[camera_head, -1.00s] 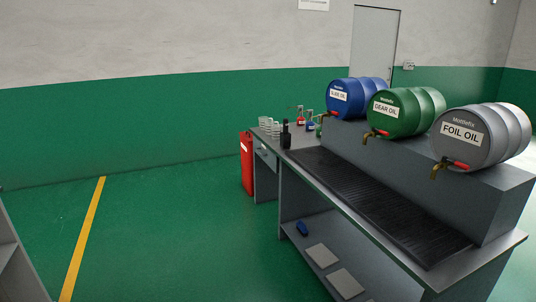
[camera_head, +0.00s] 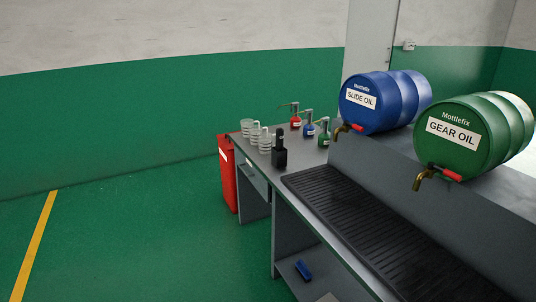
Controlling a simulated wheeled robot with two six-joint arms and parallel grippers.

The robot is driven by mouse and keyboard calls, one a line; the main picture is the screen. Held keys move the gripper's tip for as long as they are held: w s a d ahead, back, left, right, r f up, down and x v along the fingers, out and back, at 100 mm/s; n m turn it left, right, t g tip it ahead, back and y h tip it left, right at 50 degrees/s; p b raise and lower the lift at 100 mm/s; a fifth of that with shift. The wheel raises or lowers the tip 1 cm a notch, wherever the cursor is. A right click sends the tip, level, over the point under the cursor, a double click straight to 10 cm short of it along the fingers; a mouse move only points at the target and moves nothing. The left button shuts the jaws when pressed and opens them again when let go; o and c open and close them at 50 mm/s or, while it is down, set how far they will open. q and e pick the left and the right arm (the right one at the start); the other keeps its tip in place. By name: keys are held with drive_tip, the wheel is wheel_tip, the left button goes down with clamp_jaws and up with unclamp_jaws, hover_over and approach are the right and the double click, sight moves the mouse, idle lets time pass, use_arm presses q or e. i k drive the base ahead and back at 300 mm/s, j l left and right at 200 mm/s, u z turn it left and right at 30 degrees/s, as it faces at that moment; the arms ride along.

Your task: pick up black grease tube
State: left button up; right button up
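A small black upright object (camera_head: 279,156) with a narrow top stands on the grey workbench (camera_head: 305,157), near its far left end. It looks like the black grease tube, but it is too small to be sure. Clear cups (camera_head: 265,143) stand just to its left and behind it. Neither of my grippers is in view.
Small red (camera_head: 295,121), blue (camera_head: 309,131) and green (camera_head: 323,138) oil cans stand behind the black object. A slide oil drum (camera_head: 358,107) and a gear oil drum (camera_head: 455,150) lie on a raised block. A red canister (camera_head: 227,180) stands left of the bench. The left floor is clear.

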sight(279, 142)
drive_tip(key=i+j+z, duration=0.1)
drive_tip(key=i, duration=0.25)
drive_tip(key=i+j, duration=0.25)
drive_tip(key=i, duration=0.2)
drive_tip(key=i+j+u, duration=0.1)
drive_tip(key=i+j, duration=0.15)
drive_tip(key=i, duration=0.2)
drive_tip(key=i+j, duration=0.25)
drive_tip(key=i, duration=0.2)
